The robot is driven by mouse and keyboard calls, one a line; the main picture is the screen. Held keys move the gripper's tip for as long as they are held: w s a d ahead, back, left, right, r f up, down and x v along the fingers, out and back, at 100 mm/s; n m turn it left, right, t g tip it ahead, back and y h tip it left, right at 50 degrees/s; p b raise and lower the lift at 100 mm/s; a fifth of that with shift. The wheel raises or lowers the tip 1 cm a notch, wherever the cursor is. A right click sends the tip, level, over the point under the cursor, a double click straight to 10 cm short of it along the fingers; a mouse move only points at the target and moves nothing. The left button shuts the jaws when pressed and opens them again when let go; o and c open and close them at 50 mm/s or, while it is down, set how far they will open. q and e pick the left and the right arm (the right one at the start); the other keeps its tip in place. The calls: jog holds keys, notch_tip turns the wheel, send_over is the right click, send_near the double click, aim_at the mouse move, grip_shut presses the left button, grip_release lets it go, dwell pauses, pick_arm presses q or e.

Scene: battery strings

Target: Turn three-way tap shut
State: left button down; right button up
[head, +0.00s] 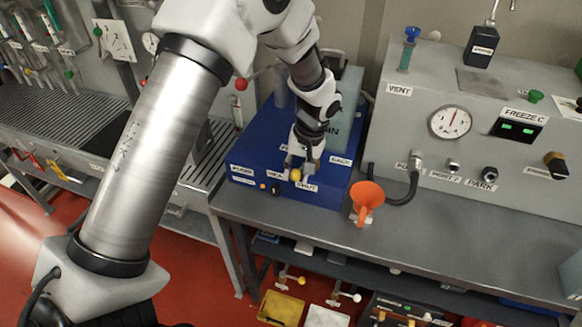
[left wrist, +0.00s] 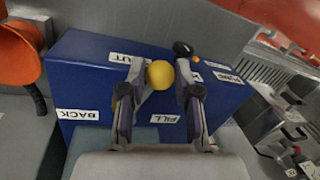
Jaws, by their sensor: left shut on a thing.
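The tap's yellow ball knob (head: 296,175) shows at the front of a blue box (head: 250,150), close to the SHUT label (head: 306,188). In the left wrist view the yellow knob (left wrist: 160,74) sits between the fingers of my left gripper (left wrist: 158,88). That gripper (head: 298,166) points down and is shut on the knob. In the wrist view the SHUT label is partly covered by a finger, FILL lies nearer the palm and BACK (left wrist: 77,115) to the left. The tap body is hidden. My right gripper is not in view.
An orange funnel (head: 367,197) stands just right of the box. A grey panel (head: 400,125) with a gauge, a FREEZE display and hose fittings is at the right. A black knob (left wrist: 183,50) is on the box. The bench (head: 470,225) front right is clear.

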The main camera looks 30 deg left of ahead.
pick_arm(q)
jog(key=shift+w+d+f+n+g, duration=0.15)
jog(key=shift+d+n, duration=0.4)
jog(key=shift+n, duration=0.3)
jog(key=shift+s+d+n+g, duration=0.15)
jog(key=shift+d+n, duration=0.4)
jog(key=shift+n, duration=0.3)
jog(key=shift+w, duration=0.1)
jog(key=c, duration=0.9)
grip_release()
jog(key=shift+o, duration=0.4)
jog(key=shift+w+a+f+h, duration=0.1)
jog(key=shift+w+h, duration=0.1)
jog(key=shift+h, duration=0.1)
notch_tip(320, 180, up, 12)
jog(key=w+d, duration=0.1)
jog(key=shift+w+d, duration=0.3)
jog(key=shift+w, duration=0.1)
jog(key=shift+f, duration=0.15)
